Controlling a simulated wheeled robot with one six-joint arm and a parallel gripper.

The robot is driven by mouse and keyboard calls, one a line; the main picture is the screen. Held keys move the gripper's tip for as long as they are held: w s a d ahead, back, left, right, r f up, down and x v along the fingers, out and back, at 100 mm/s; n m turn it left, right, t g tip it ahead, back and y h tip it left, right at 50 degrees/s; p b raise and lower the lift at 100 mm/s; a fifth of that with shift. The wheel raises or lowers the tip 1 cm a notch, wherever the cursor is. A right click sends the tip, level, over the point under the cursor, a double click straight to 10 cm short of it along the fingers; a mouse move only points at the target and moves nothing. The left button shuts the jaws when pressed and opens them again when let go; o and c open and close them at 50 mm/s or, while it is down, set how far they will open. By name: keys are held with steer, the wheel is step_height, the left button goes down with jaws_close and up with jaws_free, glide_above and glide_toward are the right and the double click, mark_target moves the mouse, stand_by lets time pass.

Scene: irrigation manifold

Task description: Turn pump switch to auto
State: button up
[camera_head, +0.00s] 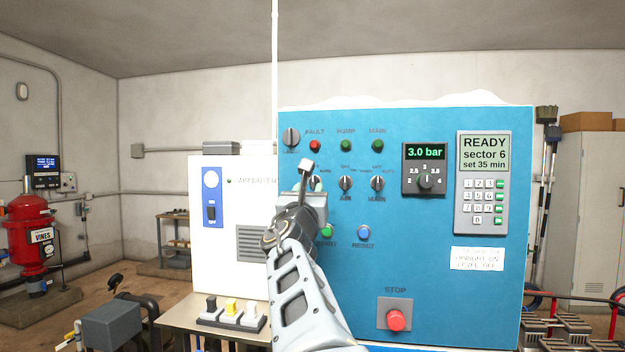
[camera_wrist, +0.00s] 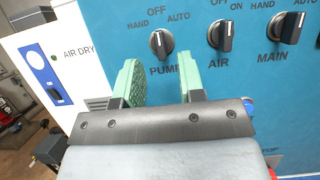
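The pump switch (camera_wrist: 156,42) is a dark rotary knob on a blue panel (camera_wrist: 110,35), with HAND, OFF and AUTO printed around it and PUMP below. Its pointer appears near OFF, at the top; the exact angle is hard to tell. My gripper (camera_wrist: 159,70) is open, with two green-padded fingers apart and nothing between them. In the wrist view the knob shows just beyond and between the fingertips, with no visible contact.
The air switch (camera_wrist: 222,35) and main switch (camera_wrist: 289,26) are to the right of the pump switch. Start (camera_head: 327,232) and reset (camera_head: 364,232) buttons are below, with a red stop button (camera_head: 397,320) lower. A white air dryer cabinet (camera_head: 222,270) stands left.

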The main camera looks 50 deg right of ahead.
mark_target(313, 182)
steer(key=shift+p+x, duration=0.55)
steer(key=shift+x, duration=1.55)
steer(key=c, duration=0.6)
steer(key=shift+s+a+r, duration=0.1)
steer(key=shift+a, duration=0.05)
jaws_close()
